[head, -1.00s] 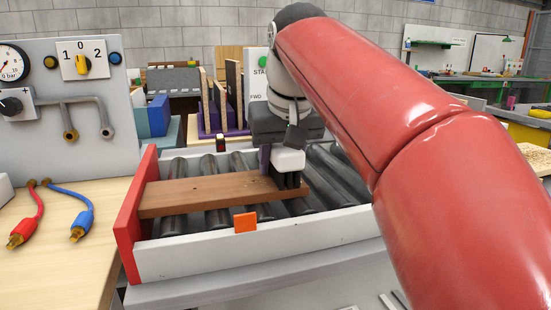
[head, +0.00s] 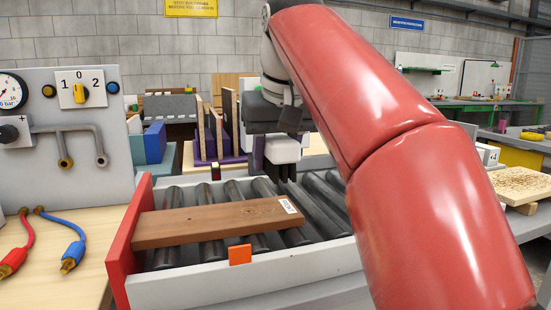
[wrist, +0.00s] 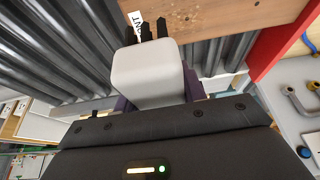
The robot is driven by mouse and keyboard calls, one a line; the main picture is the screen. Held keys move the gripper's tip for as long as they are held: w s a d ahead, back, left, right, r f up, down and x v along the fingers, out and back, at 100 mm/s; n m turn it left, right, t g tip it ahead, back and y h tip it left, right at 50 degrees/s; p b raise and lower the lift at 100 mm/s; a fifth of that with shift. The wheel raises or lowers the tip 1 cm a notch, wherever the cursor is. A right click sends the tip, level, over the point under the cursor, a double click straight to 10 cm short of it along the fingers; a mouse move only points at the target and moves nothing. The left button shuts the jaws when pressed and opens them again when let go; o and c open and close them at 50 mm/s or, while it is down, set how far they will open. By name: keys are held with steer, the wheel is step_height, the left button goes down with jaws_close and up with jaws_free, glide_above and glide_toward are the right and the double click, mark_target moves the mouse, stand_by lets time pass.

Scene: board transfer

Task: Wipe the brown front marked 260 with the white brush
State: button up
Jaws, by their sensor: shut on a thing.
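A brown wooden board (head: 215,220) lies flat across the rollers, its left end near the red end plate. A white label (head: 287,205) with dark print is on its right end; I cannot read the number surely. It also shows, partly hidden, in the wrist view (wrist: 136,22). My gripper (head: 268,152) is shut on the white brush (head: 283,150), a white block with dark bristles pointing down. The brush is above and behind the board's right end, apart from it. In the wrist view the brush (wrist: 148,75) fills the middle, held between purple fingers.
The roller tray has a red end plate (head: 130,240) and a white front rail (head: 200,285) with an orange tab (head: 240,254). A grey gauge panel (head: 60,130) stands at the left. Upright boards stand in a purple rack (head: 205,160) behind. Bare rollers (head: 325,200) lie right of the board.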

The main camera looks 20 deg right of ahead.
mark_target(276, 135)
steer(key=shift+r, duration=1.55)
